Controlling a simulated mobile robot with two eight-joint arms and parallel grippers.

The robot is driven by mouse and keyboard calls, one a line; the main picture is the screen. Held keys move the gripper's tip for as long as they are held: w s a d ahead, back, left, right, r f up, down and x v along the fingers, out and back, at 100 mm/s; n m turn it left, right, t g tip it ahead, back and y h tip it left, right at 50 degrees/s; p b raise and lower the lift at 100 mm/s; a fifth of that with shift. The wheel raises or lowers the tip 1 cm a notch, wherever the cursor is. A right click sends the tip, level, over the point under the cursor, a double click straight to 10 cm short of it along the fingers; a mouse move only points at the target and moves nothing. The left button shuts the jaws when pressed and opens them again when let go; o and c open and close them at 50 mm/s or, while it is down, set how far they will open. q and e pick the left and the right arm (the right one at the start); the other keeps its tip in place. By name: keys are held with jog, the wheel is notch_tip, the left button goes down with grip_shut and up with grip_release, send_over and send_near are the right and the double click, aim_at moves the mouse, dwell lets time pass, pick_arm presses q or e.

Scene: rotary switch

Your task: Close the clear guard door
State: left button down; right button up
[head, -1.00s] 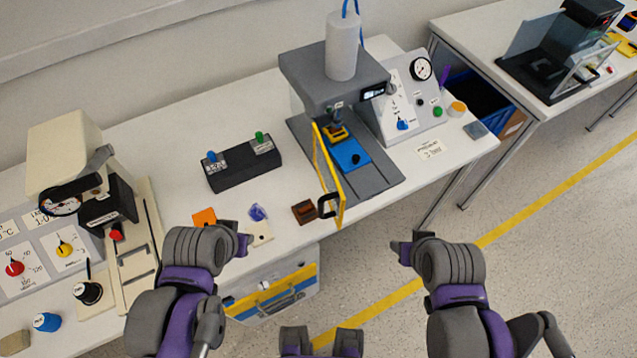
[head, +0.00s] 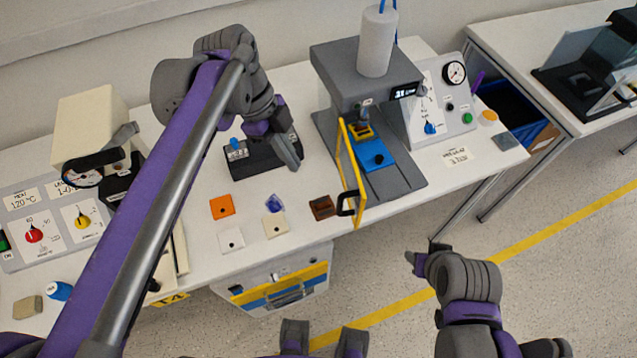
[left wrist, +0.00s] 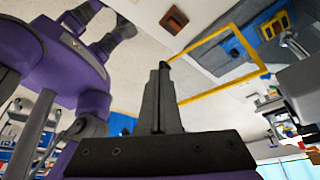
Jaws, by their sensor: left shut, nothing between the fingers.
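The clear guard door (head: 356,177) has a yellow frame and a black handle (head: 345,207). It stands open, swung out from the front of the grey press (head: 350,62) toward the table's front edge. My left gripper (head: 293,155) is shut and empty, to the left of the door and above the black switch box, apart from the door. In the left wrist view the shut fingers (left wrist: 160,92) show in front of the yellow door frame (left wrist: 225,87). My right gripper (head: 425,262) hangs over the floor at the lower right; its fingers are not clear.
The black switch box (head: 250,160) lies partly under my left gripper. A brown block (head: 321,207) sits just left of the door handle. Orange, white and cream tiles lie on the table front. A gauge panel (head: 432,112) stands right of the press.

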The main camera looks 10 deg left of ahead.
pick_arm(q)
jog(key=s+d+f, duration=0.2)
jog(key=d+f, duration=0.5)
jog(key=f, duration=0.2)
jog(key=shift+d, duration=0.2)
dwell(0.3)
